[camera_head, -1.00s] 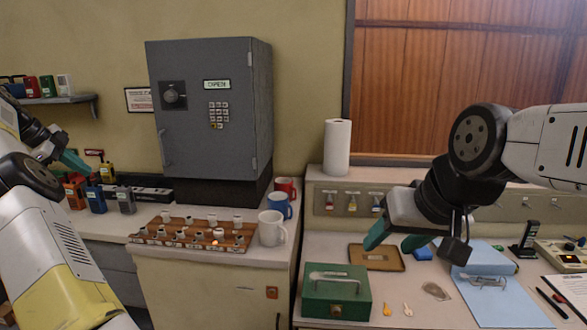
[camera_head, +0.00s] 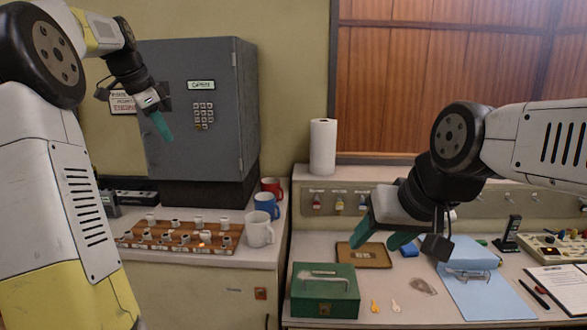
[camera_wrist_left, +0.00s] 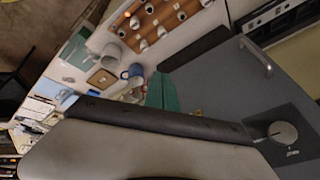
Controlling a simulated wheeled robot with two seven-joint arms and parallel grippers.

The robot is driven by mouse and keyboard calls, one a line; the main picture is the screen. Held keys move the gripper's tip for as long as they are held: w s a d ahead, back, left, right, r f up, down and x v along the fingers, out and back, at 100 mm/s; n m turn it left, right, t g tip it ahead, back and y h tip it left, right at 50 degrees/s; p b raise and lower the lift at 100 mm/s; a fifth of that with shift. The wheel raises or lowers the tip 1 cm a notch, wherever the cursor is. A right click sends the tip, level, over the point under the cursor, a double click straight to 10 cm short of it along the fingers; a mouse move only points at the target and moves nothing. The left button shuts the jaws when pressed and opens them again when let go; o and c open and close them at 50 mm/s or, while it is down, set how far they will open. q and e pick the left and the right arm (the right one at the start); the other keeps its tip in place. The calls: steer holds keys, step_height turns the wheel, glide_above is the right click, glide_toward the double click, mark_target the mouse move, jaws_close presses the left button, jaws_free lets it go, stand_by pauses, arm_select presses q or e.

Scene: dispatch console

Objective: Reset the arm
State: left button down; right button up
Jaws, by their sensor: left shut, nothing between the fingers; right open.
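My left gripper (camera_head: 160,126) is raised in front of the grey safe (camera_head: 215,140), over the left part of its door. Its teal fingers are shut and empty; I cannot tell whether they touch the door. In the left wrist view the fingers (camera_wrist_left: 165,92) show near the safe's dial (camera_wrist_left: 283,133) and door handle (camera_wrist_left: 256,56). In the head view my arm hides the dial. The safe's display (camera_head: 201,85) appears to read OPEN, and the door looks closed. My right gripper (camera_head: 382,234) is open and empty above the right counter.
A wooden rack (camera_head: 190,246) of several small pieces and mugs (camera_head: 259,230) stand below the safe. A green cash box (camera_head: 325,291), two keys, a brown tray (camera_head: 364,255) and a blue folder (camera_head: 485,295) lie on the right counter. A paper roll (camera_head: 323,147) stands behind.

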arm_select(q)
steer(key=s+d+n, duration=0.2)
steer(key=s+d, duration=0.5)
steer(key=d, duration=0.2)
steer(key=s+d+f+n, duration=0.4)
steer(key=s+d+f, duration=0.1)
steer(key=s, duration=0.6)
steer(key=s+d+f+n+t, duration=0.1)
steer(key=s+d+f+n, duration=0.3)
steer(key=s, duration=0.7)
step_height(320, 180, down, 3)
steer(key=shift+s+d+r+t, duration=0.1)
steer(key=shift+s+d+t, duration=0.2)
steer(key=shift+d, duration=0.4)
